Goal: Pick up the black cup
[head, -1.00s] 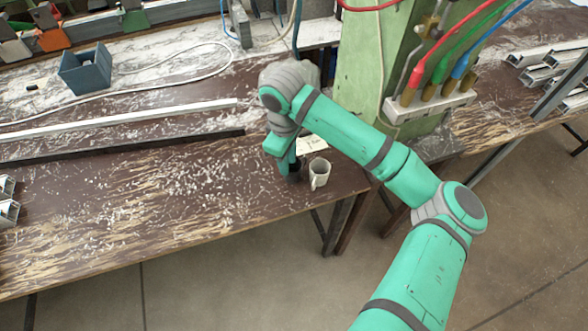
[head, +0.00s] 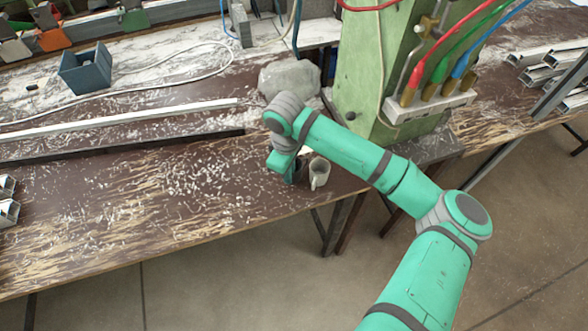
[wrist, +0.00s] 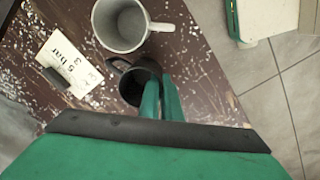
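The black cup (wrist: 132,87) stands upright on the brown bench, its handle toward the upper left in the wrist view. In the head view it is mostly hidden behind my gripper (head: 290,176). In the wrist view, my gripper (wrist: 161,80) is at the cup's right side. Its two green fingers are close together with a narrow gap. The left finger overlaps the cup's opening and the right one lies by its right edge. I cannot tell whether they press on the cup wall.
A pale grey mug (head: 319,173) stands right beside the black cup, near the bench's right edge. A paper label (wrist: 68,60) with writing lies left of the cups. A green column (head: 378,75) rises behind.

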